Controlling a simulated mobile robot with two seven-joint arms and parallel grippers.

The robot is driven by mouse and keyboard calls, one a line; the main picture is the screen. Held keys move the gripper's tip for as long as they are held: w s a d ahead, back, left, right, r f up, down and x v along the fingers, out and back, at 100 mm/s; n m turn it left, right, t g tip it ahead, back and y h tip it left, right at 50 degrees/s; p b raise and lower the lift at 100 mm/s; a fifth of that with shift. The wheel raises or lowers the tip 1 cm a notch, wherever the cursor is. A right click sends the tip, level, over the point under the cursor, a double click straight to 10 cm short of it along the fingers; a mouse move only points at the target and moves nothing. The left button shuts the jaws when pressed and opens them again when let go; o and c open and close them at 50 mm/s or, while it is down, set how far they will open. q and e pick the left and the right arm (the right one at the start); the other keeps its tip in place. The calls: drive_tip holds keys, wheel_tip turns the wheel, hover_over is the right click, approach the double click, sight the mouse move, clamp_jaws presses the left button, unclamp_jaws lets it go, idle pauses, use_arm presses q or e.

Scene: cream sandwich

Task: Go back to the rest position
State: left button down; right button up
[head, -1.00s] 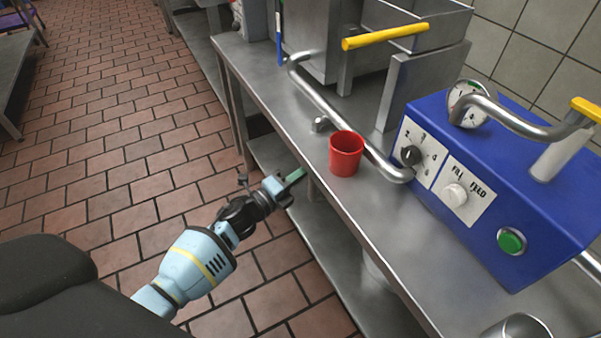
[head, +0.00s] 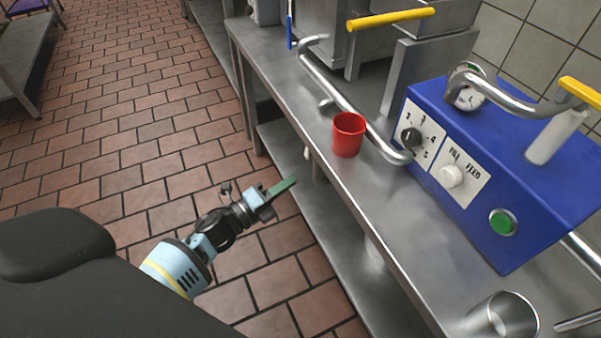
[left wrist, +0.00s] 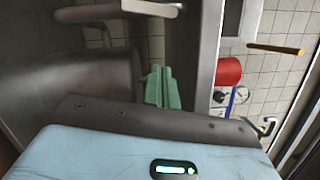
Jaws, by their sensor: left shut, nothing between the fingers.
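My left gripper (head: 284,187) is in the lower middle of the head view, beside the front edge of the steel counter (head: 290,103) and lower than its top. Its green fingers are shut with nothing between them. In the left wrist view the fingers of the left gripper (left wrist: 163,88) lie side by side. My right gripper is not in view.
A red cup (head: 348,135) stands upright on the counter near its front edge, and it also shows in the left wrist view (left wrist: 228,71). A blue machine (head: 480,150) with dials stands to the right. A metal container (head: 502,318) is at lower right. Open tiled floor (head: 130,130) lies left.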

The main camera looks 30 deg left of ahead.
use_arm(q)
drive_tip(key=shift+v, duration=0.95)
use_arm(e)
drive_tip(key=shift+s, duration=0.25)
